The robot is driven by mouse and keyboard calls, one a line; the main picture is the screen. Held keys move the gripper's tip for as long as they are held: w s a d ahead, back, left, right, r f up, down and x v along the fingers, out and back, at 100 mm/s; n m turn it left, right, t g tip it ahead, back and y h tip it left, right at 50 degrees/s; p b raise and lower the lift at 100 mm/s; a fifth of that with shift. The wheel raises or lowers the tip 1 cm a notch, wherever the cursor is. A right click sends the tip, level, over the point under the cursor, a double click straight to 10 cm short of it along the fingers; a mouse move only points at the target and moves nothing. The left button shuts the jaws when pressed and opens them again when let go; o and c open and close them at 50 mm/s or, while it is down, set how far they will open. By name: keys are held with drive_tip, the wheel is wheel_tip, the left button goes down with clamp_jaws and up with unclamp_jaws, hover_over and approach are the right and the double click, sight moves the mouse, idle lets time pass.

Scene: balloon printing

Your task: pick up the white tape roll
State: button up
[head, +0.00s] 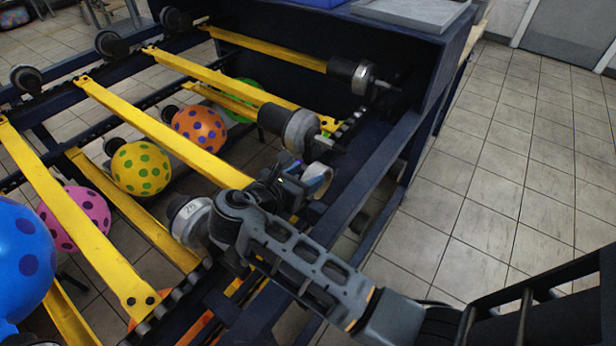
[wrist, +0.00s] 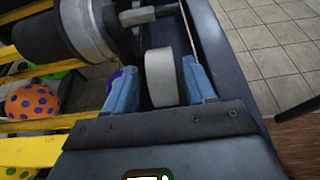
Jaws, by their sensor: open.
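The white tape roll (wrist: 160,77) stands on edge between the two blue fingers of my gripper (wrist: 161,80) in the wrist view. My gripper is open, with a finger on each side of the roll. The gap to each finger looks narrow, and I cannot tell whether either finger touches it. In the head view the tape roll (head: 318,180) shows as a pale ring beside the dark rail, just past the end of my gripper (head: 303,180).
Dark cylinders with grey collars (head: 300,130) sit at the ends of yellow bars (head: 165,135), close to my gripper. Dotted balloons (head: 140,167) hang among the bars. A dark blue frame rail (head: 375,165) runs alongside. Tiled floor (head: 500,170) on the right is open.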

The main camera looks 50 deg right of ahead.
sight(313, 174)
drive_tip(key=shift+b+x, duration=1)
drive_tip(key=shift+x, duration=0.5)
drive_tip(key=b, duration=0.1)
drive_tip(key=d+f+b, duration=0.1)
drive_tip(key=b, duration=0.1)
drive_tip(key=shift+w+d+f, duration=0.15)
drive_tip(key=shift+d+f, duration=0.1)
drive_tip(key=shift+f, duration=0.1)
drive_tip(key=shift+b+x, duration=1.1)
drive_tip(key=shift+b, duration=0.05)
drive_tip(key=shift+d+r, duration=0.15)
drive_tip(key=shift+d, duration=0.15)
drive_tip(key=shift+c, duration=0.3)
drive_tip(key=c, duration=0.7)
